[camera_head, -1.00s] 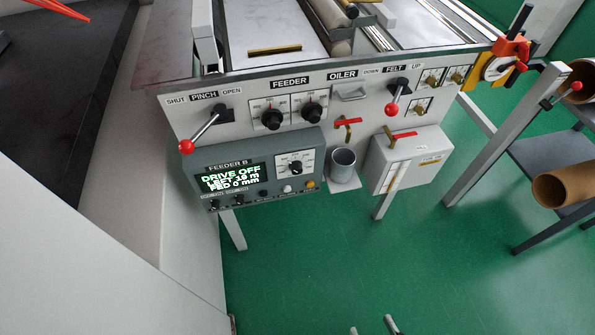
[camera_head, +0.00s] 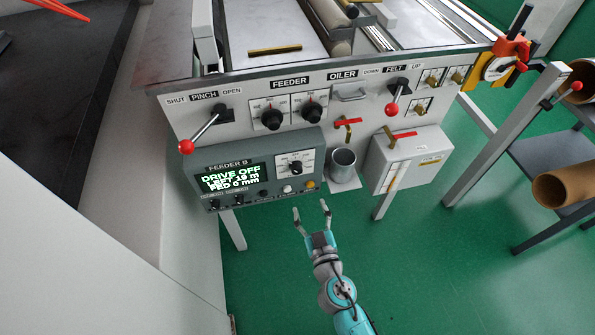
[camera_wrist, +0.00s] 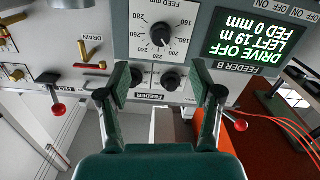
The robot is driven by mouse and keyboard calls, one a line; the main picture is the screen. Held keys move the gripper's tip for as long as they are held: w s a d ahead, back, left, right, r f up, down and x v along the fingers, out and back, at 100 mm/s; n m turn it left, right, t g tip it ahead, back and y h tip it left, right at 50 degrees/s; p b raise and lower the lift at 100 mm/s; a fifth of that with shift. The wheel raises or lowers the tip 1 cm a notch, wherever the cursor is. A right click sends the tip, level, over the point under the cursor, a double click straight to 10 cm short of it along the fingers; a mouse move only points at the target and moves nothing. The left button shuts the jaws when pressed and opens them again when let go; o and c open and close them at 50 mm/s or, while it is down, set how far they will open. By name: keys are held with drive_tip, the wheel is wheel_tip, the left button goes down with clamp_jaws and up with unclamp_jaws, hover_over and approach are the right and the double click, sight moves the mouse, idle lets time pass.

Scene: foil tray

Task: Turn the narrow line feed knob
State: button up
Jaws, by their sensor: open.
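Two black knobs, left (camera_head: 272,118) and right (camera_head: 312,112), sit on white dial plates under the FEEDER label on the machine's front panel. A third black knob (camera_head: 295,167) sits on a numbered dial on the grey FEEDER B box (camera_head: 228,150). I cannot read which one is the narrow line feed knob. In the upside-down wrist view, the box's dial knob (camera_wrist: 160,34) carries a FEED mm label, and the panel knobs show between the fingers. My gripper (camera_head: 311,208) is open and empty, below and apart from the box.
The box's display reads DRIVE OFF, LEFT 19 m, FED 0 mm. Around the knobs are the red-balled pinch lever (camera_head: 187,146), a metal cup (camera_head: 342,160), red-handled valves and the felt lever (camera_head: 392,110). A light grey box (camera_head: 405,158) hangs at right. Floor below is clear.

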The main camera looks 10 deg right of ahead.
sight(297, 171)
drive_tip(key=w, duration=0.8)
drive_tip(key=w+r, duration=0.1)
drive_tip(key=w, duration=0.4)
drive_tip(key=shift+a, duration=0.25)
drive_tip(key=c, duration=1.1)
